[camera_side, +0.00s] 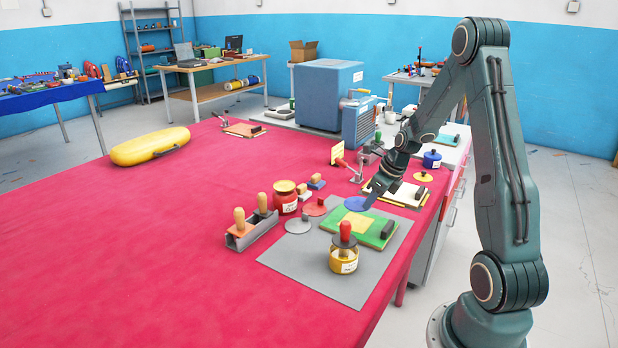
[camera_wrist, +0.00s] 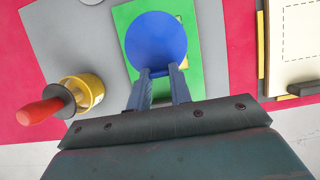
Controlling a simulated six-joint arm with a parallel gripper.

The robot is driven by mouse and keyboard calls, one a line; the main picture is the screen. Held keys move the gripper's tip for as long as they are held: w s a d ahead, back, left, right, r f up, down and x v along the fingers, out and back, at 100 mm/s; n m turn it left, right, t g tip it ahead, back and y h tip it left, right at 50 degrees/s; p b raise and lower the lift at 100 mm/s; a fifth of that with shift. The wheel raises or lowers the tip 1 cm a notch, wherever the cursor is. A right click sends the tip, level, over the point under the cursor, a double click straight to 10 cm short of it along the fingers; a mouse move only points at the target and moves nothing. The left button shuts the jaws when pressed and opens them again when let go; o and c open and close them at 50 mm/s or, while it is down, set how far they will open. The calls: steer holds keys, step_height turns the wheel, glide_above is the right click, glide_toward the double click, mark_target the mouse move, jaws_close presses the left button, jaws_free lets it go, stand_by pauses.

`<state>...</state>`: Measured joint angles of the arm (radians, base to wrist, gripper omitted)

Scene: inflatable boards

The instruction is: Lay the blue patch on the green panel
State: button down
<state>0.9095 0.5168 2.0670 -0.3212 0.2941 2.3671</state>
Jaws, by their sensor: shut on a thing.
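The round blue patch (camera_side: 356,203) is in the tips of my gripper (camera_side: 372,197), which is shut on its edge. In the wrist view the blue patch (camera_wrist: 156,38) stands out beyond my fingertips (camera_wrist: 160,72). There it covers the middle of the green panel (camera_wrist: 205,75) and most of a yellow area on it. The patch shows at the panel's far edge and seems held above; the gap is unclear.
A yellow pot (camera_side: 343,261) with a red-handled tool stands on the grey mat (camera_side: 300,265). A red disc (camera_side: 314,207), a grey disc (camera_side: 298,226), a red jar (camera_side: 285,201) and a tool holder (camera_side: 250,232) are left. A board (camera_side: 412,194) lies right of my gripper.

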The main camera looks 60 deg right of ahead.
mark_target(365, 225)
steer(key=shift+f, duration=2.6)
steer(key=shift+f, duration=0.55)
stand_by(1.3)
steer(key=c, duration=0.7)
jaws_free()
steer(key=shift+r, duration=0.15)
steer(key=shift+r, duration=2.85)
steer(key=shift+r, duration=0.1)
